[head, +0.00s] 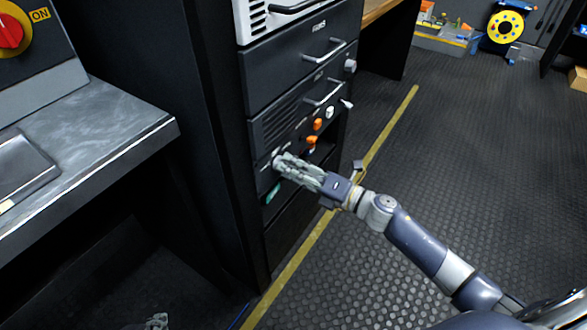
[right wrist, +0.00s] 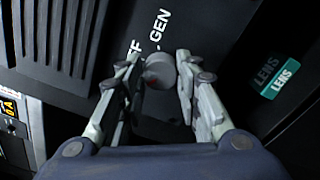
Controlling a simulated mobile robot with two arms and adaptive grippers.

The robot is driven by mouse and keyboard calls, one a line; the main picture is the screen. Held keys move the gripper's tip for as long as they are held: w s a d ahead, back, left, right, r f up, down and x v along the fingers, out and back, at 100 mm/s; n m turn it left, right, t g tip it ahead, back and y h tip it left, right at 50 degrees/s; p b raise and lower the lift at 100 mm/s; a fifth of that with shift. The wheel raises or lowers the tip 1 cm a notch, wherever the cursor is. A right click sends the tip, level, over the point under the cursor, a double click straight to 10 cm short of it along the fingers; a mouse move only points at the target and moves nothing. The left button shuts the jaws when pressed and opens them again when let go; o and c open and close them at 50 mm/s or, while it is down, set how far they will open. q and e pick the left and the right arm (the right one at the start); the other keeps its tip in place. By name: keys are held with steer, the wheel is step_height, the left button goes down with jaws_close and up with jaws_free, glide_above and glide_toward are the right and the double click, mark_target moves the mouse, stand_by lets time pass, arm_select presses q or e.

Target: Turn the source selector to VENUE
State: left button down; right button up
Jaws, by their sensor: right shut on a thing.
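The source selector is a round grey knob (right wrist: 161,70) on the dark panel of the equipment rack. White lettering beside it reads "GEN", and a partly covered word ends in "FF". No VENUE label is readable. My right gripper (head: 282,166) reaches the rack front from the right. In the right wrist view its fingers (right wrist: 163,78) are closed on both sides of the knob. In the head view the fingers mostly hide the knob. A small tip of my left gripper (head: 157,321) shows at the bottom edge; its jaws cannot be made out.
Orange knobs (head: 317,124) and drawer handles (head: 322,94) stick out of the rack above my right gripper. A metal-topped desk (head: 85,150) stands at left. The floor at right is open.

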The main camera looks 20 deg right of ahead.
steer(key=shift+f, duration=0.1)
steer(key=o, duration=1.1)
steer(key=shift+c, duration=0.2)
steer(key=v, duration=1.2)
